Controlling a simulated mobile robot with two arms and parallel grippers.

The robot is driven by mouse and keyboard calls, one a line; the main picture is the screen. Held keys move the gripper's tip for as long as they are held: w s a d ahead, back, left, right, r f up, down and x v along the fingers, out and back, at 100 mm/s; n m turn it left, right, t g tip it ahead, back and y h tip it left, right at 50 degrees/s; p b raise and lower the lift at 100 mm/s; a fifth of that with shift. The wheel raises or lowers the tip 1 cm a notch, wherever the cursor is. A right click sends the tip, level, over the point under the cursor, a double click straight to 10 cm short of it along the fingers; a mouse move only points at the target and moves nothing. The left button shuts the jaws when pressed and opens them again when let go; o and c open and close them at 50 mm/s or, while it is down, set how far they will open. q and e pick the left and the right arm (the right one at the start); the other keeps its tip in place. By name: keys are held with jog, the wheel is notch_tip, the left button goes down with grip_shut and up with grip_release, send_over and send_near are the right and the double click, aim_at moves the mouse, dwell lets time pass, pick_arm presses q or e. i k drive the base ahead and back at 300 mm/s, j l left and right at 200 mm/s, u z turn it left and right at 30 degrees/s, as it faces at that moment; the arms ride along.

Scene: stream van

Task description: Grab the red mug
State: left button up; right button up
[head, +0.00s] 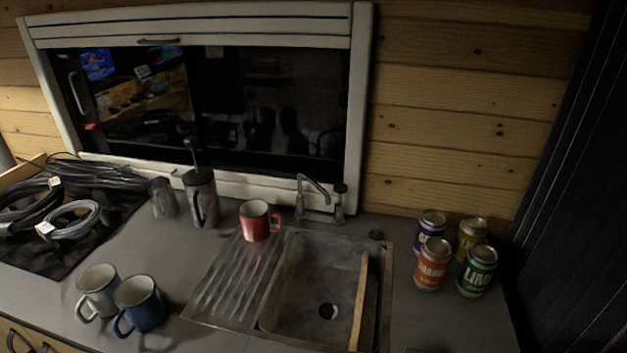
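The red mug (255,221) stands upright at the back of the ridged drainboard, left of the sink basin. Its handle points to the right, and its rim and inside look pale. Nothing touches it. Neither of my grippers shows in the head view.
A sink (315,285) with a wooden stick (358,300) across its right side is right of the mug, with a tap (318,195) behind. A grey press (201,198) and glass (162,198) stand left. A white mug (97,291), blue mug (138,304), several cans (432,264) and cables (70,218) occupy the counter.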

aim_at(255, 214)
jog(key=k+j+z, duration=0.15)
jog(key=z, duration=0.3)
jog(key=k+j+z, duration=0.2)
jog(key=z, duration=0.25)
jog(key=k+z, duration=0.25)
jog(key=z, duration=0.2)
